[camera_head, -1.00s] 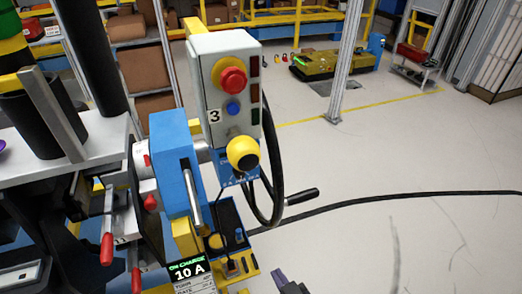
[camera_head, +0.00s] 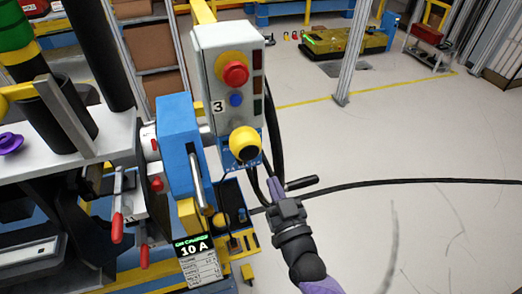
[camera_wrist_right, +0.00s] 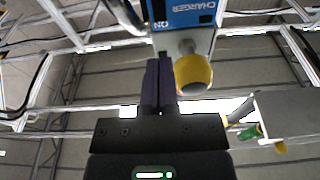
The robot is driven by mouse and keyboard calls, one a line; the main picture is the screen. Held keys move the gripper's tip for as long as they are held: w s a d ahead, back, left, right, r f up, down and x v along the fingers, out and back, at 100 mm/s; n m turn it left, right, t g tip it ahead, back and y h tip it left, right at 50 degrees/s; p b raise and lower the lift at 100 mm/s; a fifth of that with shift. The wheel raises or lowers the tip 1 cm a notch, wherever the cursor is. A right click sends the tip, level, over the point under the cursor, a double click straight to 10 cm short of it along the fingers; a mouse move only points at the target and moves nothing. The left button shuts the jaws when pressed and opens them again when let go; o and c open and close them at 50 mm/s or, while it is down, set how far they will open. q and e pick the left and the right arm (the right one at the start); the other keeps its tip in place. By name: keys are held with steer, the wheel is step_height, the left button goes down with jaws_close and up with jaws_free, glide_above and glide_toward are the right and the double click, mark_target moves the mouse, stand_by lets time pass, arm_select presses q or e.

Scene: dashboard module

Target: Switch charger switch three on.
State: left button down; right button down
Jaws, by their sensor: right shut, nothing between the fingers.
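The charger box marked 3 (camera_head: 216,62) stands on a post in the head view, with a red button (camera_head: 235,74) on a yellow ring and a blue button (camera_head: 236,100). A yellow and black rotary knob (camera_head: 244,144) is at its lower front. In the right wrist view the yellow knob (camera_wrist_right: 193,73) hangs just beyond and to the right of the fingers, under the blue charger label (camera_wrist_right: 190,14). My right gripper (camera_head: 274,186) is below the knob, apart from it, with its purple fingers (camera_wrist_right: 158,82) together and empty. My left gripper is not in view.
Open floor (camera_head: 400,130) lies right.

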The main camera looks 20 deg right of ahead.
steer(key=w, duration=0.3)
steer(key=w+r, duration=0.1)
steer(key=w, duration=0.4)
steer(key=shift+w+a+r, duration=0.15)
steer(key=shift+w+r, duration=0.1)
steer(key=shift+w, duration=0.15)
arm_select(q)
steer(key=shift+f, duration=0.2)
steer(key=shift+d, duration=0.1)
